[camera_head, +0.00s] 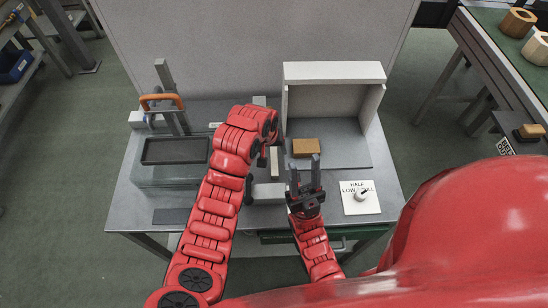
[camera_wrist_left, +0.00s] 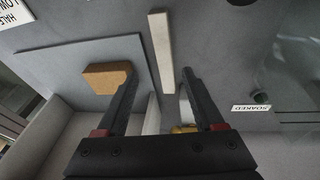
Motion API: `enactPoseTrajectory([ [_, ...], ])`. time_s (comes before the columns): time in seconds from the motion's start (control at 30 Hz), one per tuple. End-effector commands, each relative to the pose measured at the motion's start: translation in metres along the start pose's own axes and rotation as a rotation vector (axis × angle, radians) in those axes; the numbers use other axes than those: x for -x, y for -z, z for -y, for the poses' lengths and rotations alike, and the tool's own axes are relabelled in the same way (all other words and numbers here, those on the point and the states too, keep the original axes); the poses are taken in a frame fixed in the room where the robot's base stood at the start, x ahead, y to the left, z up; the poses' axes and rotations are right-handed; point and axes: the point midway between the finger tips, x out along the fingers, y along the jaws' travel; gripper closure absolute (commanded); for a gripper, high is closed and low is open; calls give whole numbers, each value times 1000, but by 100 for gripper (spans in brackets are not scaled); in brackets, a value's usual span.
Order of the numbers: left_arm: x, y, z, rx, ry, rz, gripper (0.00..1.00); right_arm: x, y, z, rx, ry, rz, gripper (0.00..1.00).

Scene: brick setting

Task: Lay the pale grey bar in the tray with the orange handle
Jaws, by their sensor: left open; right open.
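The pale grey bar (camera_head: 274,162) lies on the table near the middle, beside my left gripper. In the left wrist view the bar (camera_wrist_left: 161,50) runs lengthwise between and beyond the fingertips, not gripped. My left gripper (camera_wrist_left: 161,72) is open; in the head view my own red arm mostly hides it. A dark shallow tray (camera_head: 149,160) sits at the left of the table, with an orange handle (camera_head: 160,98) just behind it. My right gripper (camera_head: 304,172) is open and empty, in front of the brown brick.
A brown brick (camera_head: 306,147) lies in a white open-fronted booth (camera_head: 334,72) at the right. A pale block (camera_head: 268,193) sits near the front middle. A white card with a knob (camera_head: 360,197) is front right. A "SOAKED" label (camera_wrist_left: 251,107) shows in the left wrist view.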

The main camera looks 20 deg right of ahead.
Motion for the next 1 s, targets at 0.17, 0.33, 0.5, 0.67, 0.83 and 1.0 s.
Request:
enactPoseTrajectory([
  [0.17, -8, -1, 1, 1, 2, 4, 31, -4, 1, 0, 0, 0, 0, 57],
  [0.33, -17, 1, 4, 1, 2, 4, 31, -15, 2, -1, 0, 0, 0, 57],
  [0.5, -35, 2, 8, 2, 2, 5, 31, -26, 4, -1, 0, 0, 0, 57],
  [0.67, -51, 3, 8, 3, 0, 4, 31, -29, 5, -1, 0, 0, 0, 57],
  [0.83, -59, 2, 8, 0, 1, 2, 31, -30, 5, -2, 0, 0, 0, 57],
  [1.0, -60, 2, 8, 0, 1, 1, 31, -30, 5, -2, 0, 0, 0, 57],
])
